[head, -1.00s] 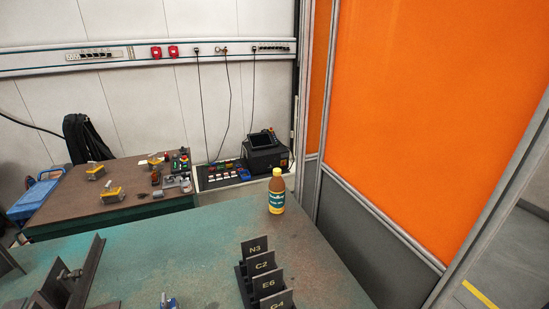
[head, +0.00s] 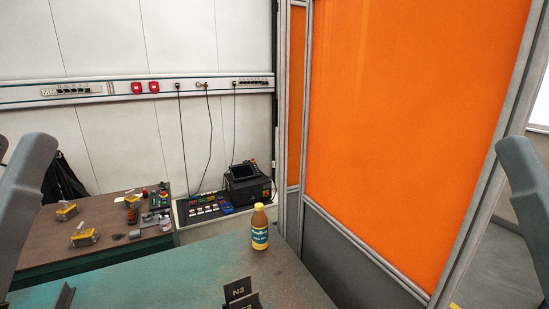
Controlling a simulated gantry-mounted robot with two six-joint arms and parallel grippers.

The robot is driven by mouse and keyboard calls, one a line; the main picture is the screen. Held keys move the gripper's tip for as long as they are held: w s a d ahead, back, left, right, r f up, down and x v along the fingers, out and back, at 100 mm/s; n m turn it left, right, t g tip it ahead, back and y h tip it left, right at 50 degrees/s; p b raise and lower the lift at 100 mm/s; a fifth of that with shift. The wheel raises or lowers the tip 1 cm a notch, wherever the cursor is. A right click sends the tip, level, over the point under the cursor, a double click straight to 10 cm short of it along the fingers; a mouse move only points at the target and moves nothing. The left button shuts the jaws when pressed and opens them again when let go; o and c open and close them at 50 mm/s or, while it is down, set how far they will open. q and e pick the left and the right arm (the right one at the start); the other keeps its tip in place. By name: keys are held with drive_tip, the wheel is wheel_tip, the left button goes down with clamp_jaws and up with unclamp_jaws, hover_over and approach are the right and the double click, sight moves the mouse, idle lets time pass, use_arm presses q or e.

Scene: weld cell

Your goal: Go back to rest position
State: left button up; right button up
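Neither of my grippers shows in the head view. A grey-blue link of my own shows at the left edge, and another at the right edge. What the grippers hold, if anything, is out of sight.
Dark marked plates (head: 239,289) stand at the bottom edge. An orange screen (head: 415,120) rises at right. A brown bench (head: 110,243) with tools stands behind.

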use_arm(q)
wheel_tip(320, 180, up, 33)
drive_tip(key=p, duration=3)
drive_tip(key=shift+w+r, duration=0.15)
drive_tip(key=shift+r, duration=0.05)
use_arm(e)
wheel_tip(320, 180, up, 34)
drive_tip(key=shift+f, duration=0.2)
